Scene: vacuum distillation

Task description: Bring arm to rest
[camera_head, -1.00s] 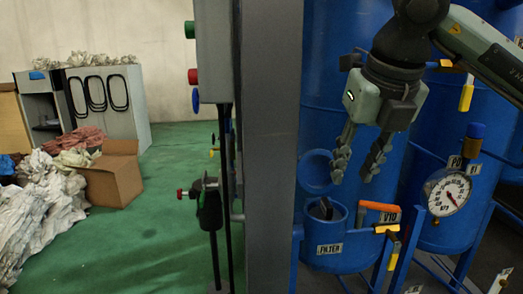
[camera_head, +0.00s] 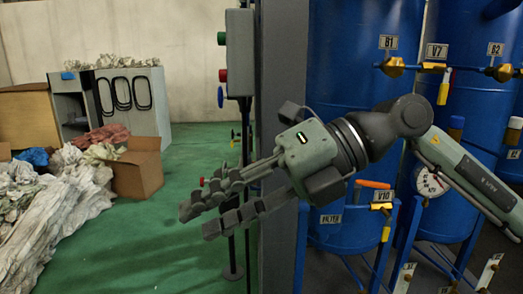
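My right arm reaches in from the right side of the head view, and its gripper (camera_head: 196,220) points left and slightly down. The two jointed fingers are apart with nothing between them, so it is open and empty. It hangs in front of the grey column (camera_head: 281,80) and the green floor. My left gripper is not in the picture.
Blue tanks (camera_head: 350,60) with valves labelled B1, V7 and B2 stand behind my arm. The filter vessel (camera_head: 335,232), the orange V10 handle (camera_head: 373,184) and a partly hidden gauge (camera_head: 430,183) sit below it. A cardboard box (camera_head: 140,168) and crumpled sheets (camera_head: 60,215) lie left.

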